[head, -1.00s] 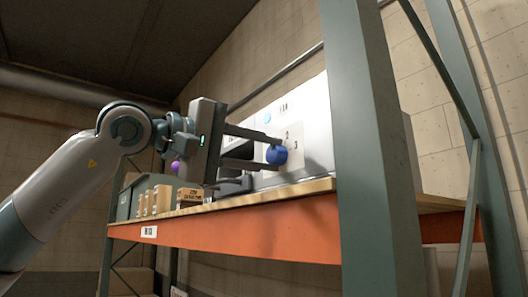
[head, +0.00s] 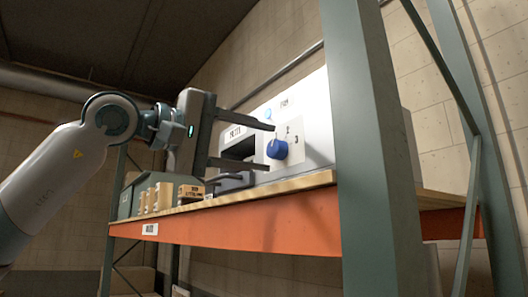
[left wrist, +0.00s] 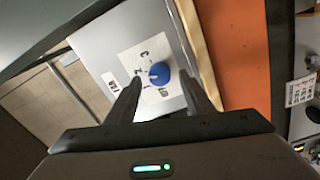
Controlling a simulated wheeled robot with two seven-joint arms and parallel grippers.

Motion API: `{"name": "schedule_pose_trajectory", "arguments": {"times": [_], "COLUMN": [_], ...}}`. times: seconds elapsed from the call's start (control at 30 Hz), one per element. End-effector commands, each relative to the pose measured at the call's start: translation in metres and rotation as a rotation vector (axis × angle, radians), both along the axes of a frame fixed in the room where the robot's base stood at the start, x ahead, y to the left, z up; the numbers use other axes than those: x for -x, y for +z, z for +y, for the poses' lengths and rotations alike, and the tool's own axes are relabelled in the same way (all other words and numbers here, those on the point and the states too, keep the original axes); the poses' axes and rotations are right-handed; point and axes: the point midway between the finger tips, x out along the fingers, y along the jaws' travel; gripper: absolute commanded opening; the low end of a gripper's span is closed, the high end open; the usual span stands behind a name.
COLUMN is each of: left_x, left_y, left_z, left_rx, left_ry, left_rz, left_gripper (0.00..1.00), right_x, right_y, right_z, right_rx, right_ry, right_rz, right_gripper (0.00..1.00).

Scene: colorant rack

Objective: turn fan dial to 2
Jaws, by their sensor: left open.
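The blue fan dial (head: 277,149) sits on a pale plate on the white panel, with the numbers 2 and 3 to its upper right in the head view. It also shows in the left wrist view (left wrist: 159,74), where a white mark on its face points toward the left. I cannot tell exactly which number the mark meets. My left gripper (head: 269,146) is open and empty in front of the panel. Its fingers lie above and below the dial in the head view, and to either side of it in the left wrist view, apparently clear of it. My right gripper is out of view.
The panel unit (head: 310,105) stands on a wooden shelf with an orange beam (head: 270,225). A grey-green rack post (head: 370,150) rises to the right. Several small boxes (head: 162,196) and a dark slot lie left of the dial. Open air lies before the shelf.

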Motion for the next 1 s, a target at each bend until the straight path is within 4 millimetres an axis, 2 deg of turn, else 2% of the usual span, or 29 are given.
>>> {"name": "schedule_pose_trajectory", "arguments": {"times": [0.2,0.6,0.8,1.0], "left_x": [0.022,0.068,0.084,0.089], "left_y": [-0.005,-0.007,-0.006,-0.005], "left_z": [0.032,0.097,0.117,0.124], "left_rx": [0.001,0.001,0.0,-0.002], "left_ry": [0.001,0.003,0.001,0.001], "left_rz": [-0.002,-0.002,0.0,0.001], "left_gripper": [0.48,0.48,0.48,0.48], "right_x": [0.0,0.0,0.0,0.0], "right_y": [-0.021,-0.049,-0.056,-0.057], "right_z": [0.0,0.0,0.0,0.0], "right_rx": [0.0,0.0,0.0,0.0], "right_ry": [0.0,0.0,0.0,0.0], "right_rz": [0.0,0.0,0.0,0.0], "right_gripper": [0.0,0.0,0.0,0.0]}}
